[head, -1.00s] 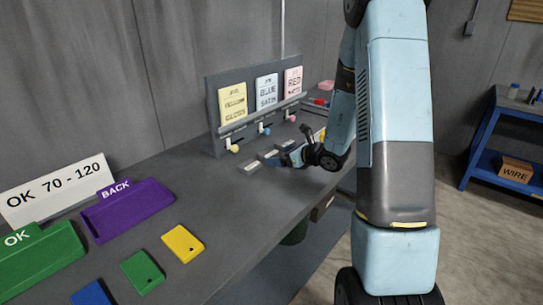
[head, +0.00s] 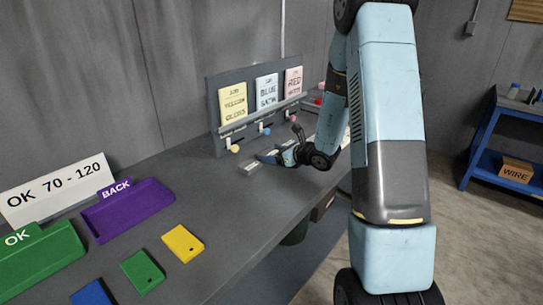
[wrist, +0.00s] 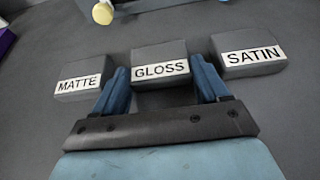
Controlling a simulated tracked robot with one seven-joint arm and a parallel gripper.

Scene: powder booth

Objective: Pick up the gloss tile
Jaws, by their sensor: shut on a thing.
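The gloss tile (wrist: 160,72) is a grey block with a white GLOSS label, in the middle of the wrist view. My gripper (wrist: 163,88) has one blue finger on each side of it and is shut on it. The matte tile (wrist: 82,84) is to its left and the satin tile (wrist: 248,55) to its right, both outside the fingers. In the head view my gripper (head: 281,157) is low over the bench beside the sample rack, and it partly hides the tiles. I cannot tell whether the gloss tile is clear of the bench top.
A rack with yellow, blue and pink cards (head: 266,90) and coloured knobs stands behind the tiles. A purple BACK tray (head: 128,210), a green OK tray (head: 40,258) and a yellow piece (head: 183,243) lie toward the left.

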